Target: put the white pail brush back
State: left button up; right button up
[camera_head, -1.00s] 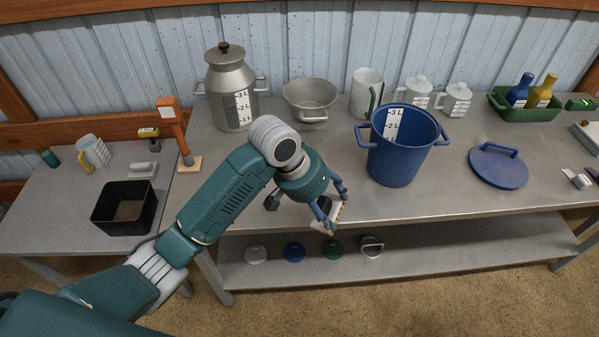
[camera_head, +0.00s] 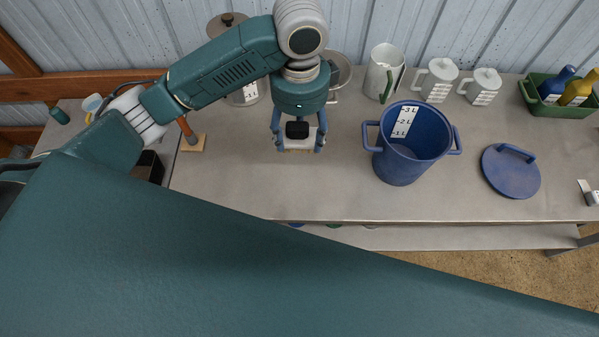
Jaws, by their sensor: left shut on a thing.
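My left gripper (camera_head: 298,149) points down over the left part of the long metal bench, its two fingers on either side of a white brush (camera_head: 299,143). It is shut on this brush, which has a dark part on top between the fingers. I cannot tell whether the brush touches the bench or is held just above it. My right gripper is not in view.
A blue pail (camera_head: 401,163) stands right of the gripper, with a blue lid (camera_head: 511,177) beyond. A white jug (camera_head: 383,72), lidded white cups (camera_head: 436,78) and a green tray (camera_head: 556,108) line the back.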

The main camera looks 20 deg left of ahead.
pick_arm(q)
jog(key=shift+s+f, duration=0.1)
notch_tip(320, 180, down, 16)
jog(key=shift+p, duration=0.75)
notch_tip(320, 180, down, 3)
jog(key=shift+r+p, duration=0.1)
jog(key=shift+p, duration=0.7)
jog(key=shift+f, duration=0.3)
jog(key=o, duration=1)
jog(key=shift+f, duration=0.1)
